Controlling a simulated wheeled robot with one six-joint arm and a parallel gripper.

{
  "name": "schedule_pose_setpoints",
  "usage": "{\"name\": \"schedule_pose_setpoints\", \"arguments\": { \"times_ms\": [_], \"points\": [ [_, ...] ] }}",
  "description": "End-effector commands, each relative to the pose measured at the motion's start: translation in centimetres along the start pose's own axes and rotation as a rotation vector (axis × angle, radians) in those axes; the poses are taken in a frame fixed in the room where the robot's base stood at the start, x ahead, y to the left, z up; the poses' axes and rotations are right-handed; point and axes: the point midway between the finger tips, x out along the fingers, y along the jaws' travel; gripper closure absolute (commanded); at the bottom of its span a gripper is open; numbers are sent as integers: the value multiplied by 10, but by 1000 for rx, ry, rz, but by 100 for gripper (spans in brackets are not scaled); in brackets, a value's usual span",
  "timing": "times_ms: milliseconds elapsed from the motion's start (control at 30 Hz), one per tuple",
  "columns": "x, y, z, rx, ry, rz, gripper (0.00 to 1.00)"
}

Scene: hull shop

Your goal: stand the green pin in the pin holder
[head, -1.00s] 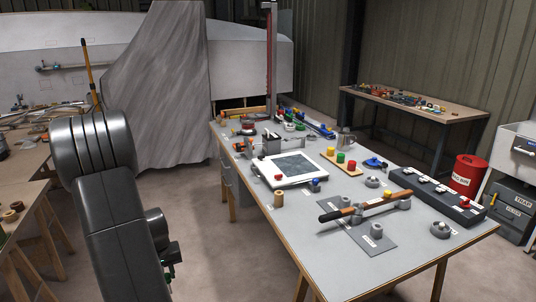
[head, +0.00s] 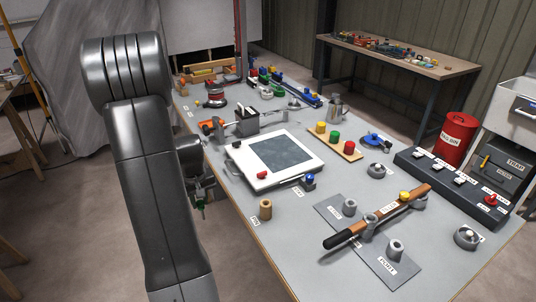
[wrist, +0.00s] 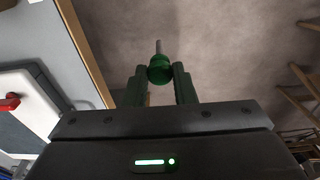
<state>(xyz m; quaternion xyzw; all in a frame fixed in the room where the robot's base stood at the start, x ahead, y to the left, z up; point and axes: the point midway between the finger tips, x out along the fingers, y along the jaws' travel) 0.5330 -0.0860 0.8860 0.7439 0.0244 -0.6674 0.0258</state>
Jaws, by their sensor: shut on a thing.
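The green pin (wrist: 160,72) is between the two fingers of my gripper (wrist: 161,85), a round green body with a thin grey tip pointing away. In the head view, my gripper (head: 200,192) hangs left of the workbench edge, with a bit of green (head: 201,210) below it, over the floor. A small tan cylinder (head: 265,210) with a dark hollow top stands upright near the bench's left edge, beside a small label; it looks like the pin holder. It is right of my gripper and apart from it.
A black switch box (head: 450,183) lies at the right. Open floor lies left.

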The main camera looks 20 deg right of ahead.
Motion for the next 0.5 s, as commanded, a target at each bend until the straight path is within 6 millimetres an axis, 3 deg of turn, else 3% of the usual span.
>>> {"name": "schedule_pose_setpoints", "arguments": {
  "times_ms": [33,300,500],
  "points": [
    [-20,21,4,-3,1,-1,98],
    [-87,112,38,-95,-1,-13,98],
    [-127,159,67,-157,6,-24,98]
  ]
}}
